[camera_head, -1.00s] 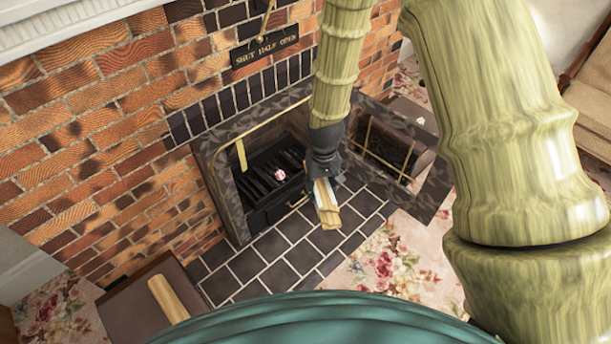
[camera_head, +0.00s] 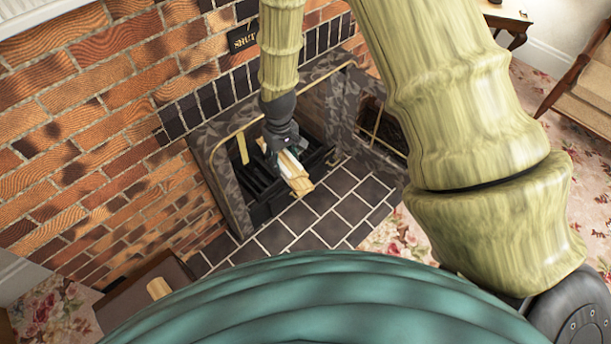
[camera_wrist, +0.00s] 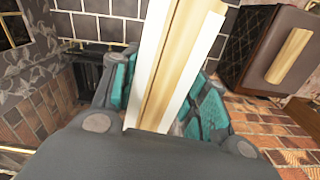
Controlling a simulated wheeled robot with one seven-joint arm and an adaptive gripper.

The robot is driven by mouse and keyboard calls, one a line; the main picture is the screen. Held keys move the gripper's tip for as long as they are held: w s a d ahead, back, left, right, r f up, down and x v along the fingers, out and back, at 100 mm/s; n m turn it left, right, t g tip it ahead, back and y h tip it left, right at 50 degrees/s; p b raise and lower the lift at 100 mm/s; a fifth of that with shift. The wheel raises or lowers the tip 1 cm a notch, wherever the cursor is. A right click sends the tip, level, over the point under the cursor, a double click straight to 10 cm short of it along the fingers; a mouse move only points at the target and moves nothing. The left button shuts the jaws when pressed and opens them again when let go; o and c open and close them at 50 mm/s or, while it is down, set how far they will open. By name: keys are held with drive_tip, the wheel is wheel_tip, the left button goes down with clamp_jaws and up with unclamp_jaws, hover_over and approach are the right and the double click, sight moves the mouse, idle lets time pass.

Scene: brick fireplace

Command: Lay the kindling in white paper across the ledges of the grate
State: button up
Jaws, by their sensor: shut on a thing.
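My gripper (camera_head: 281,148) is shut on the kindling in white paper (camera_head: 294,176), a bundle of pale wood sticks with a white wrap. In the head view it is held in front of the fireplace opening, over the dark grate (camera_head: 262,182), which the gripper and bundle partly hide. In the wrist view the bundle (camera_wrist: 172,70) runs lengthwise between the teal finger pads (camera_wrist: 160,105). The grate's dark bars (camera_wrist: 88,72) show at the left there. I cannot tell how far the bundle is above the ledges.
A stone surround (camera_head: 228,190) frames the opening. Dark hearth tiles (camera_head: 330,218) lie bare in front. A brown box (camera_head: 140,300) with a wooden stick (camera_head: 158,289) on it stands at the lower left. A second opening (camera_head: 380,130) lies to the right.

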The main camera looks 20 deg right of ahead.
drive_tip(key=w+d+f+n+b, duration=0.5)
drive_tip(key=f+n+b, duration=0.25)
drive_tip(key=f, duration=0.45)
drive_tip(key=w+d+f+n+b, duration=0.4)
drive_tip(key=d+f+n+b, duration=0.3)
drive_tip(key=f, duration=0.4)
drive_tip(key=w+d+f+n+b, duration=0.45)
drive_tip(key=f+b, duration=0.45)
drive_tip(key=f, duration=0.3)
drive_tip(key=shift+n, duration=0.3)
drive_tip(key=w+a+b, duration=0.2)
drive_tip(key=w+b, duration=0.3)
drive_tip(key=w, duration=0.1)
drive_tip(key=w+a+f+b, duration=0.1)
drive_tip(key=w+a+b, duration=0.1)
drive_tip(key=w+b, duration=0.3)
drive_tip(key=w+a+f+b, duration=0.1)
drive_tip(key=w+a+b, duration=0.2)
drive_tip(key=w+b, duration=0.3)
drive_tip(key=shift+w, duration=0.8)
drive_tip(key=shift+f+p, duration=0.35)
drive_tip(key=shift+f, duration=1.35)
drive_tip(key=shift+f, duration=0.6)
drive_tip(key=o, duration=1.2)
